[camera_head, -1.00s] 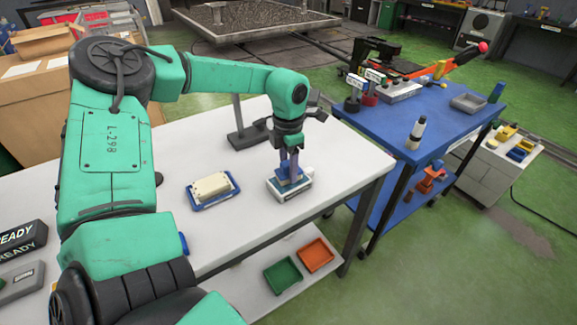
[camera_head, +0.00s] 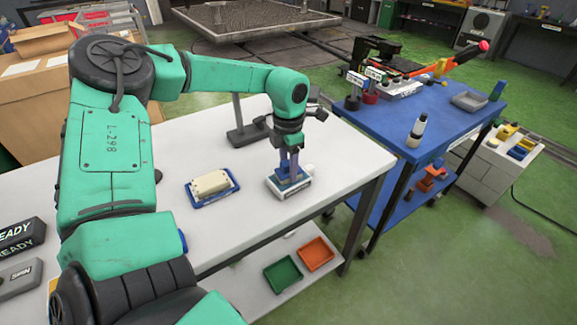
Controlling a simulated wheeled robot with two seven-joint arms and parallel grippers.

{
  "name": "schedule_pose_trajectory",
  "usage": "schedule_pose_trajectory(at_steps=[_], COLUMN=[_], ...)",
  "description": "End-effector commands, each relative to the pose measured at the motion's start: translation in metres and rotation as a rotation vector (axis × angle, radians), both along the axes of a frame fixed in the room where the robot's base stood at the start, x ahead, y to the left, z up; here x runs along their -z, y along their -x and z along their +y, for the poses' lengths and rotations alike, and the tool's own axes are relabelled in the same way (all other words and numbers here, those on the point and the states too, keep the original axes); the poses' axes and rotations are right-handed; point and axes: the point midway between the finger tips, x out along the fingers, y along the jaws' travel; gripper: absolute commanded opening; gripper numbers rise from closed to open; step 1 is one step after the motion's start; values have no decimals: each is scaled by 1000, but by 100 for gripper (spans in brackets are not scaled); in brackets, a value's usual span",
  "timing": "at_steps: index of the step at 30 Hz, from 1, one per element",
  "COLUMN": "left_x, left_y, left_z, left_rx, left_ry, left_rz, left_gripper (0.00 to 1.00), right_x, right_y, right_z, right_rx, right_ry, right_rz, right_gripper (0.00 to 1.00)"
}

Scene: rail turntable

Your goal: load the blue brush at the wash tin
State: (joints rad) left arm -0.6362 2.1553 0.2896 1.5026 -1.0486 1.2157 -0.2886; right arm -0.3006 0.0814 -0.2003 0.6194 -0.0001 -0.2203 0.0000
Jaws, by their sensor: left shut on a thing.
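My left gripper (camera_head: 288,160) points straight down over the right part of the white table. It is shut on what looks like the blue brush, mostly hidden between the fingers. Directly below is a small pale, shallow tin (camera_head: 298,190) with blue inside its rim, which looks like the wash tin. The lower end of the held thing reaches into or onto the tin; I cannot tell how deep. My right gripper is out of view.
A cream block on a blue tray (camera_head: 197,204) lies left of the tin. A dark stand (camera_head: 246,136) is behind. A blue cart (camera_head: 440,125) with a bottle (camera_head: 416,131) stands to the right. Green (camera_head: 283,273) and orange (camera_head: 317,253) trays sit on the lower shelf.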

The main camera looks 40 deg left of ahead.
Motion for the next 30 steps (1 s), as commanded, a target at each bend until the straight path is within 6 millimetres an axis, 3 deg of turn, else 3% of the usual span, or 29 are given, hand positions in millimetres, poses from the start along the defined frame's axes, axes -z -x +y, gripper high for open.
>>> schedule_pose_trajectory(at_steps=[30], left_x=[1], left_y=[0], left_z=[0], left_rx=[0], left_ry=[-1], left_rz=[0], left_gripper=[7], right_x=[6], right_y=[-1], right_z=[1], right_rx=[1], right_ry=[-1], right_rz=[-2], right_gripper=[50])
